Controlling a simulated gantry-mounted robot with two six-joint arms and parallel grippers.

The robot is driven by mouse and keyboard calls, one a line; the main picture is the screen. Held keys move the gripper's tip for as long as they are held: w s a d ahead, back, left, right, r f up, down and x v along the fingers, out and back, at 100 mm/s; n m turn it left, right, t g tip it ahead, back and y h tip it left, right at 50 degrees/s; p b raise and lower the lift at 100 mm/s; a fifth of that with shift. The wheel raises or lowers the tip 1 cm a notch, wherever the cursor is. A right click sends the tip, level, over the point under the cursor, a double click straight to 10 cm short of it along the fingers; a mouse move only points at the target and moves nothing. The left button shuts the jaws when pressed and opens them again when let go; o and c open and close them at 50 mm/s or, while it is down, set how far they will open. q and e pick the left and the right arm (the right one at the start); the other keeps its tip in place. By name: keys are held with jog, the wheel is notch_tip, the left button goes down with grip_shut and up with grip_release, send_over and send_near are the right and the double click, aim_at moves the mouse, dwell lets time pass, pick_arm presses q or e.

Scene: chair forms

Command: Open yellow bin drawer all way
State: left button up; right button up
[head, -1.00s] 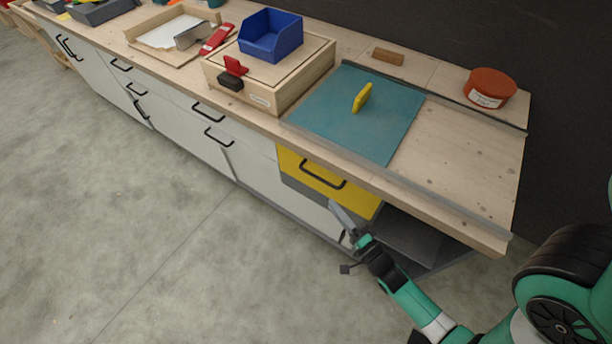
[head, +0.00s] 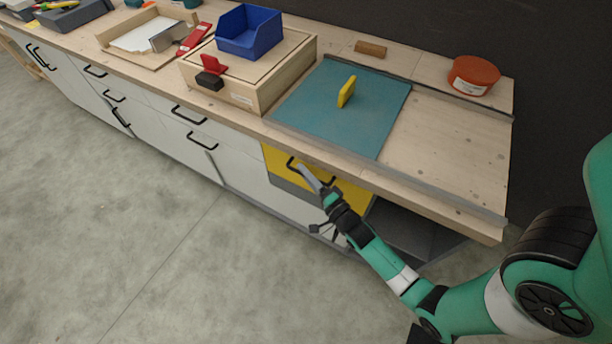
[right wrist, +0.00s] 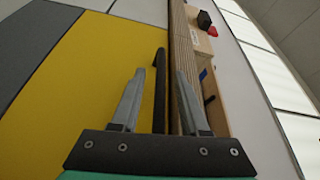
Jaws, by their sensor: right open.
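The yellow bin drawer (head: 279,167) sits under the worktop, its front flush or nearly so with the cabinet. Its black handle (head: 292,164) is partly hidden behind my right gripper (head: 310,178) in the head view. In the right wrist view the yellow drawer front (right wrist: 92,85) fills the left side, and the black handle (right wrist: 160,85) stands between the two open fingers of my right gripper (right wrist: 158,88). Neither finger clearly touches the handle. My left gripper is not in view.
The wooden worktop (head: 460,150) overhangs the drawer closely. A teal mat (head: 330,125) with a yellow block (head: 347,92), a wooden box (head: 270,88) and a blue bin (head: 249,32) lie on it. An open dark compartment is right of the drawer. The floor (head: 130,220) in front is clear.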

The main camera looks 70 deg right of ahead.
grip_shut()
dwell(1.4)
